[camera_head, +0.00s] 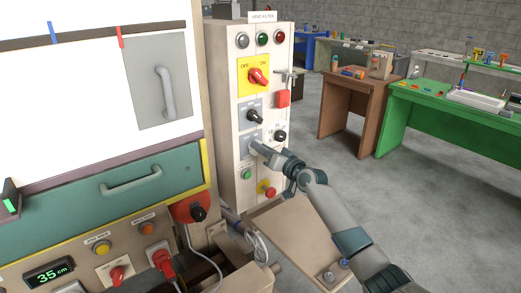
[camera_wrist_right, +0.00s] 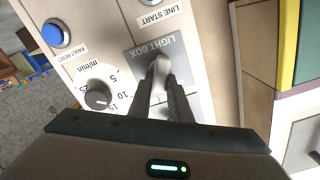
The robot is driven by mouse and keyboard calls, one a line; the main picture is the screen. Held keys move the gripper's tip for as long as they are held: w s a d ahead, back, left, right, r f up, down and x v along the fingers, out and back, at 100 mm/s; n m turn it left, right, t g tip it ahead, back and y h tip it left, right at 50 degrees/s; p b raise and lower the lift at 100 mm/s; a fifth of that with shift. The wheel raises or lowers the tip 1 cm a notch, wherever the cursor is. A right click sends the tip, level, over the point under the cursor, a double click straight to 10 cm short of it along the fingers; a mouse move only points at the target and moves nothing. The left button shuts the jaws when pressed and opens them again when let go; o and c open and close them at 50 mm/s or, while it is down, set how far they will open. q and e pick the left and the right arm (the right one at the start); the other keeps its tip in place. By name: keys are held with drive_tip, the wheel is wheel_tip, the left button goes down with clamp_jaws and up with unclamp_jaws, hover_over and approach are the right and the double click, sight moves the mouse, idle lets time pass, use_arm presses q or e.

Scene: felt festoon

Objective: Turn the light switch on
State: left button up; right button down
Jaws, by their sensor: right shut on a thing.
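The light switch is a pale toggle lever (camera_wrist_right: 160,70) on a grey plate labelled LIGHT BOX (camera_wrist_right: 145,48), seen upside down in the right wrist view. In the head view the plate (camera_head: 250,138) is on the front of a beige control cabinet (camera_head: 232,205), partly hidden by my gripper. My right gripper (camera_head: 258,149) reaches the plate from the right. In the wrist view its two dark fingers (camera_wrist_right: 162,88) are closed around the lever. The lever's exact tilt is hard to judge.
On the cabinet, a red rotary switch (camera_head: 258,76) and black knob (camera_head: 255,116) are above; a green button (camera_head: 246,174) and red mushroom button (camera_head: 270,191) are below. A teal drawer (camera_head: 110,205) stands left.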

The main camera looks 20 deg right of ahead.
idle(0.3)
drive_tip(key=c, duration=1.6)
unclamp_jaws()
drive_tip(key=shift+c, duration=0.2)
drive_tip(key=shift+s+d, duration=0.1)
drive_tip(key=shift+s, duration=0.05)
drive_tip(key=b+v, duration=0.3)
drive_tip(key=v, duration=1.4)
drive_tip(key=shift+b, duration=0.35)
